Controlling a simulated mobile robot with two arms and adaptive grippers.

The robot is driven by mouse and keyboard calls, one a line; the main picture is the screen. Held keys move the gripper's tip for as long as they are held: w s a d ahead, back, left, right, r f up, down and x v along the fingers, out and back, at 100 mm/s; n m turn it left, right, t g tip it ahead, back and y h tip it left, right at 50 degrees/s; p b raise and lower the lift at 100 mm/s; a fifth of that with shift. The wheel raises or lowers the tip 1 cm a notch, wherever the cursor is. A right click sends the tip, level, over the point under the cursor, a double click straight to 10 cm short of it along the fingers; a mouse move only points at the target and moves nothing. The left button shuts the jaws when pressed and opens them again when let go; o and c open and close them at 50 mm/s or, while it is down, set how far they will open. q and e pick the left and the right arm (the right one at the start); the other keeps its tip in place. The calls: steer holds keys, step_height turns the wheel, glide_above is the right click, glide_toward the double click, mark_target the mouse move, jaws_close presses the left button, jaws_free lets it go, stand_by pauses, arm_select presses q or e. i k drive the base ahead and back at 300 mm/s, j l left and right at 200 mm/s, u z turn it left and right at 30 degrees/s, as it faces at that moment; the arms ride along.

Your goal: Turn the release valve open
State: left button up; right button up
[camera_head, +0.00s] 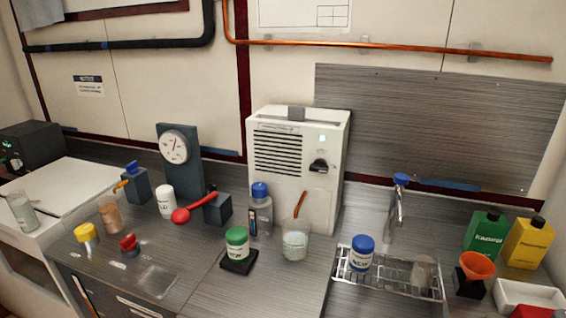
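A round pressure gauge (175,148) is mounted on an upright dark grey panel (184,180) at the back of the counter. To its left is a dark block (138,188) with a blue knob (132,167) on top and a small yellow-orange spout. To its right is another dark block (218,209) with a long red lever (188,212) that points left and toward the front, ending in a round red knob. No label tells which of these is the release valve. Neither of my grippers shows.
A white machine (294,160) stands behind a beaker (295,243). Near the blocks are a white jar (165,201), a green-lidded jar (237,243), a blue-capped bottle (260,210) and a red-topped item (129,245). A wire rack (400,283) and bottles (484,236) stand right.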

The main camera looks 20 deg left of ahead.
mark_target(129, 244)
steer(key=u, duration=1.55)
